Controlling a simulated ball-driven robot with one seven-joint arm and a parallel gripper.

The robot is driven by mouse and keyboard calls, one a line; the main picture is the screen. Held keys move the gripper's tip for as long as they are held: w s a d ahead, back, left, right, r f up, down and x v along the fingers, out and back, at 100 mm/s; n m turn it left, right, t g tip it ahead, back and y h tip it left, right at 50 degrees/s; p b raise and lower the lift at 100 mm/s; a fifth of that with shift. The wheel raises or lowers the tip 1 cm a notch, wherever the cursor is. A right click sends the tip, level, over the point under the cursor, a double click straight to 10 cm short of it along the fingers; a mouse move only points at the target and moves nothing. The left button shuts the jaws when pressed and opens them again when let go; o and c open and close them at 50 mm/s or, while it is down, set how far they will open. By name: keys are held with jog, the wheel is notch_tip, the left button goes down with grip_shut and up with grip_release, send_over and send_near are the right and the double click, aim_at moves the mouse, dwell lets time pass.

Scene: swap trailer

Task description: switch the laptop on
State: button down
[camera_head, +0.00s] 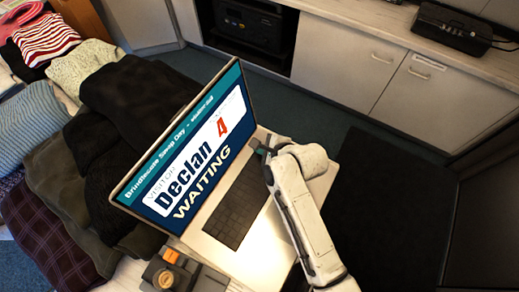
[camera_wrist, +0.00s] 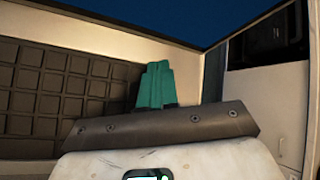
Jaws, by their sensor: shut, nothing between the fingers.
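The laptop (camera_head: 215,250) stands open with its lit screen (camera_head: 190,150) showing a teal page with "Declan", "4" and "WAITING". Its dark keyboard (camera_head: 238,207) also shows at the left of the wrist view (camera_wrist: 60,95). My gripper (camera_head: 262,150) is at the far right part of the laptop's deck, near the foot of the screen and beside the keyboard. In the wrist view its teal fingers (camera_wrist: 156,86) are together with nothing between them, pointing at the deck close to the hinge. Whether the fingertips touch the deck, and any button under them, I cannot tell.
Folded clothes (camera_head: 110,130) lie left of and behind the laptop. A small grey device with an orange part (camera_head: 168,272) sits at the laptop's near left corner. Light cabinets (camera_head: 390,70) line the back, with a black device (camera_head: 452,27) on top. Dark floor (camera_head: 385,190) is clear at right.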

jog(key=shift+r+p, duration=0.75)
jog(key=shift+p, duration=0.25)
notch_tip(320, 180, up, 5)
jog(key=p, duration=0.5)
dwell(0.7)
